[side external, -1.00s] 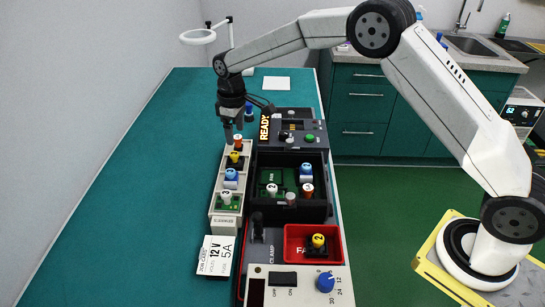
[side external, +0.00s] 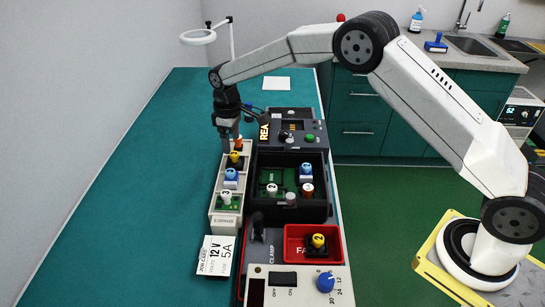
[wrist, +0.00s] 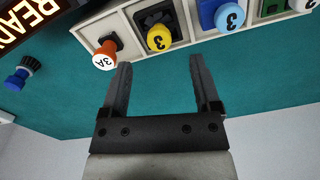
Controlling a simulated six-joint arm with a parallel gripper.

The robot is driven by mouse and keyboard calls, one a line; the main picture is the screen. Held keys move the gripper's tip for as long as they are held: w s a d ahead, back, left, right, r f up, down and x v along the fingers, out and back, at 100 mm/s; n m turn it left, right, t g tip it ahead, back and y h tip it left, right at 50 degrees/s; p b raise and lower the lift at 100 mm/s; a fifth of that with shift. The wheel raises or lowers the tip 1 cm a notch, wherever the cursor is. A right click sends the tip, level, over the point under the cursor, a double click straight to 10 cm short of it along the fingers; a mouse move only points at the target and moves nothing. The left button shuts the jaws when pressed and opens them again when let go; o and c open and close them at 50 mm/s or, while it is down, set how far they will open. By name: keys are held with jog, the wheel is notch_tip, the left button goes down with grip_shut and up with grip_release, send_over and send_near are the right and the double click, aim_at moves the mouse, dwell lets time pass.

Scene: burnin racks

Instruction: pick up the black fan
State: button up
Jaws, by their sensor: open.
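My gripper (side external: 230,147) is open and empty near the far end of this rack. In the wrist view, its fingertips (wrist: 160,62) lie just below the yellow cap, apart from it. A similar black block with a yellow cap marked 2 (side external: 318,243) sits in the red tray (side external: 292,232).
An orange-and-white 3A piece (wrist: 105,55) stands close to my left fingertip in the wrist view. A blue piece (side external: 231,177) and a white-capped piece (side external: 226,198) share the rack. The dark test box (side external: 262,160) stands alongside. The table left of the rack is clear.

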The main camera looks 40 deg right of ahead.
aim_at(234, 153)
jog(key=shift+s+d+f, duration=0.1)
jog(key=shift+f, duration=2.45)
grip_shut()
